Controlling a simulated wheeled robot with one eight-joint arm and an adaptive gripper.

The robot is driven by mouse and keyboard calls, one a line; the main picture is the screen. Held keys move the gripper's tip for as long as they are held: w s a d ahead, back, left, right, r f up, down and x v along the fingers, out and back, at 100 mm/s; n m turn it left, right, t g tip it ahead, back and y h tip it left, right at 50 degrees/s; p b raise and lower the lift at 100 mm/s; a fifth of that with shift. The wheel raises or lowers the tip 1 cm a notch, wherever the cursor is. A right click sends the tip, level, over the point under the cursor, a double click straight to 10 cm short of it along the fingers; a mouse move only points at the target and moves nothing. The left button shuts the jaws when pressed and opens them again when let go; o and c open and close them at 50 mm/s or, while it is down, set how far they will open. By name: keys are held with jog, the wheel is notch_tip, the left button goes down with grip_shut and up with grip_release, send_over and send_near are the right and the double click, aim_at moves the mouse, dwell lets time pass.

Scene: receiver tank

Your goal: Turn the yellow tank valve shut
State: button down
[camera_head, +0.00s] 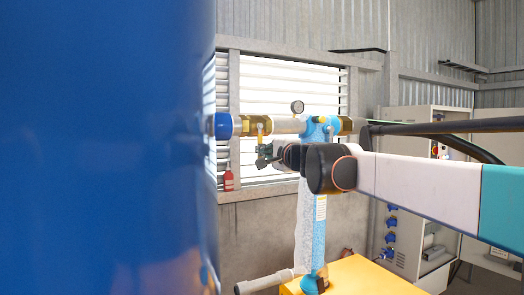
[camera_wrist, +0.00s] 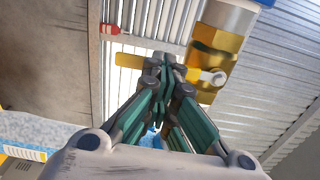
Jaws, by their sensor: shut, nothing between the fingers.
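The yellow valve handle (camera_wrist: 128,60) shows in the wrist view as a flat lever running across the picture behind my fingertips. Its right end meets a bolt on the brass valve body (camera_wrist: 217,42). In the head view the yellow handle (camera_head: 260,129) hangs at the brass body on the horizontal pipe, just above my gripper (camera_head: 264,157). In the wrist view my gripper (camera_wrist: 166,72) is shut and empty, its tips in front of the handle's middle and hiding part of it. I cannot tell whether they touch it.
A large blue surface (camera_head: 100,150) fills the head view's left side. A light-blue column (camera_head: 318,215) stands right of my gripper. A pressure gauge (camera_head: 297,107) tops the pipe. A red bottle (camera_head: 228,180) stands on the window ledge. A yellow block (camera_head: 360,277) lies below.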

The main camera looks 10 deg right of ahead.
jog(key=shift+a+r, duration=0.1)
jog(key=shift+a, duration=0.1)
jog(key=c, duration=1.4)
grip_release()
jog(key=o, duration=1.4)
jog(key=shift+w+a+f, duration=0.15)
jog(key=shift+w+f, duration=0.2)
jog(key=shift+w, duration=0.25)
jog(key=v, duration=1.2)
jog(key=shift+s, duration=0.35)
jog(key=shift+r, duration=0.15)
